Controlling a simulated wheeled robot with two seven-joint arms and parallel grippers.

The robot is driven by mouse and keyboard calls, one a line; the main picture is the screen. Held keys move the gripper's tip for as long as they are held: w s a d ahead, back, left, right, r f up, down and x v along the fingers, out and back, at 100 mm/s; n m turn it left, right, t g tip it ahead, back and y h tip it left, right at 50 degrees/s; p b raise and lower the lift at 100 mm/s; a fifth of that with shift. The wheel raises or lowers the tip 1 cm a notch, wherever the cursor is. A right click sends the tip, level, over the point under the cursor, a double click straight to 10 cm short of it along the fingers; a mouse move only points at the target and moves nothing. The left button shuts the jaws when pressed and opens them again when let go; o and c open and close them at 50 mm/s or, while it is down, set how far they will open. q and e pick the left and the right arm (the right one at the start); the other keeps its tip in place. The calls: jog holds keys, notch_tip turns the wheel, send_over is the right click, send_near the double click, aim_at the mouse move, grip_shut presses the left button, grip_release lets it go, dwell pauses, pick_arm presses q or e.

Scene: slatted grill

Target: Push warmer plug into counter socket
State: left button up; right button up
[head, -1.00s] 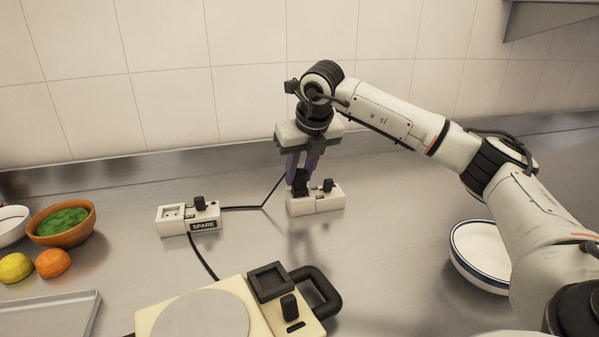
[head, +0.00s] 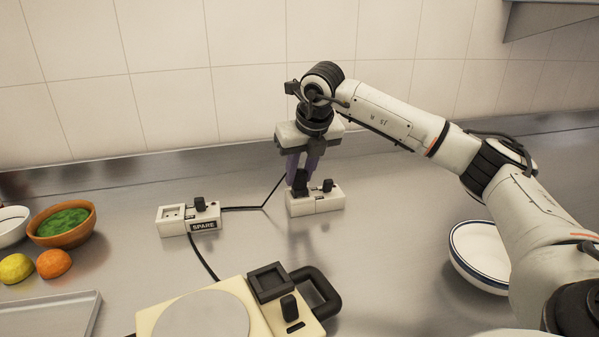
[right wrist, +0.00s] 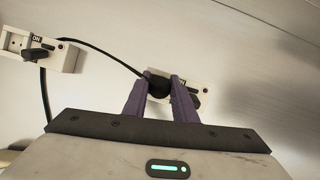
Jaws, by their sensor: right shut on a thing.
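My right gripper (head: 302,176) points down over the right-hand white socket box (head: 328,203). Its purple fingers are shut on a black plug (head: 299,186), which is at the left part of that box; a black cord runs from it. In the right wrist view the plug (right wrist: 158,86) sits between the fingertips (right wrist: 160,92), over the socket box (right wrist: 191,99). The fingers hide the contact, so I cannot tell how deep the plug sits. The cream warmer (head: 243,311) with a round plate and black handle stands at the front. My left gripper is not in view.
A second white socket box labelled SPARE (head: 188,218) lies to the left, with cords beside it. A white bowl (head: 482,257) stands at right. A bowl of greens (head: 62,222), an orange (head: 54,263), a lemon (head: 16,268) and a tray (head: 50,313) are at left. A tiled wall closes the back.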

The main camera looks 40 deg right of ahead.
jog(key=shift+f, duration=0.3)
jog(key=o, duration=1.1)
jog(key=v, duration=1)
jog(key=shift+r, duration=0.15)
jog(key=shift+s, duration=0.1)
